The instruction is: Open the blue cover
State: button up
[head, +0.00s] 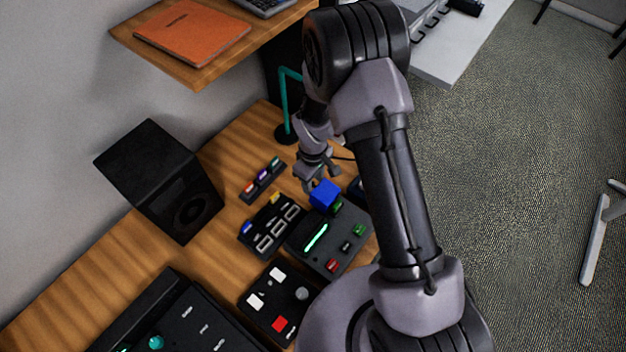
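The blue cover (325,195) is a small bright blue block at the back of a dark box (297,246) with a lit green strip and small coloured parts. Whether it is hinged, and how far it is raised, I cannot tell. My gripper (309,186) is just left of the cover and close to it. Its fingers are small and partly overlapped in this view, so their opening and any contact with the cover are unclear.
A black panel with slots (262,237), a rack of coloured plugs (263,180) and a button box (263,312) stand close by. A black speaker (150,165) and a teal stand (283,95) rise nearby. A shelf (125,32) overhangs at upper left.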

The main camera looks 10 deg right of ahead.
aim_at(313, 184)
jog(key=shift+r, duration=0.1)
notch_tip(313, 184, up, 17)
jog(key=p, duration=0.4)
jog(key=shift+r, duration=0.1)
